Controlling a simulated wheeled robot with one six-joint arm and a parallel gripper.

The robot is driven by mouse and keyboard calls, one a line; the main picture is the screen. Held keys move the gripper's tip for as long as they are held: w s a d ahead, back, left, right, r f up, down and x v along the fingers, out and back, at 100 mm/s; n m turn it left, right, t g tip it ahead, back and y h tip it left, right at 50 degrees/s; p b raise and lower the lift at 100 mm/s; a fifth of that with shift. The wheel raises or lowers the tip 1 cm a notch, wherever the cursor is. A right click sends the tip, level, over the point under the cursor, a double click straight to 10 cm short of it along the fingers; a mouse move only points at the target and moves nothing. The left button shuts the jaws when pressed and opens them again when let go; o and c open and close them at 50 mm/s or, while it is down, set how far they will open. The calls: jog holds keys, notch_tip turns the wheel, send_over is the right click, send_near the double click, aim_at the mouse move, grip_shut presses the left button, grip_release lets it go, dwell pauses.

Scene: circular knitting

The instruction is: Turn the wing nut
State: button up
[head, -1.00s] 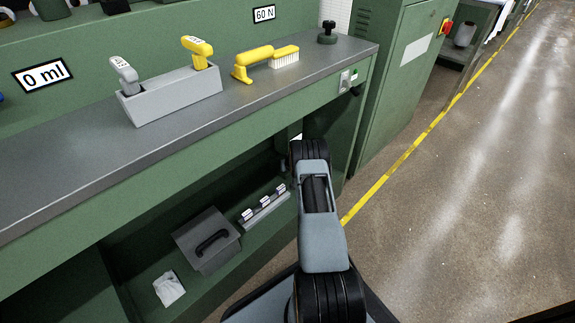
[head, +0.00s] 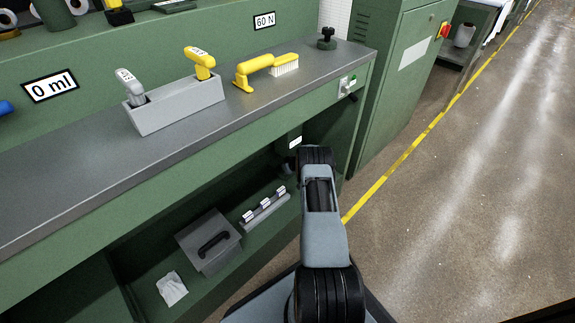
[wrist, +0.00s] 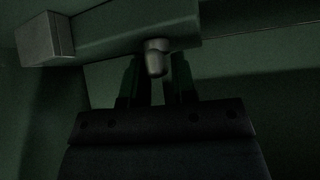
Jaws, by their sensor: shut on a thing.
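In the dark wrist view, a small pale grey rounded piece (wrist: 156,58) sticks down from a horizontal green bar. It seems to be the wing nut, but its wings cannot be made out. My gripper (wrist: 157,72) has one finger on each side of this piece and is shut on it. The exact contact is too dark to see. In the head view my arm reaches under the green bench, and the gripper and the nut are hidden behind the arm.
The bench top (head: 95,160) holds a grey holder (head: 178,108) with two handled tools and a yellow brush (head: 265,70). On the shelf below are a grey lidded box (head: 207,240) and a white cloth (head: 172,289). A pale block (wrist: 44,36) sits left of the nut.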

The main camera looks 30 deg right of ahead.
jog(key=n+y+b, duration=0.2)
jog(key=shift+d+f+n+b, duration=0.2)
jog(key=shift+n+b, duration=0.1)
jog(key=shift+b, duration=0.1)
jog(key=shift+r+n+g+y+b, duration=0.2)
jog(key=shift+n+g+y+b, duration=0.45)
jog(key=shift+n+y, duration=0.75)
jog(key=shift+r+n, duration=0.1)
jog(key=shift+n, duration=0.4)
jog(key=o, duration=0.7)
jog(key=shift+p+v, duration=3.15)
jog(key=shift+v, duration=3.7)
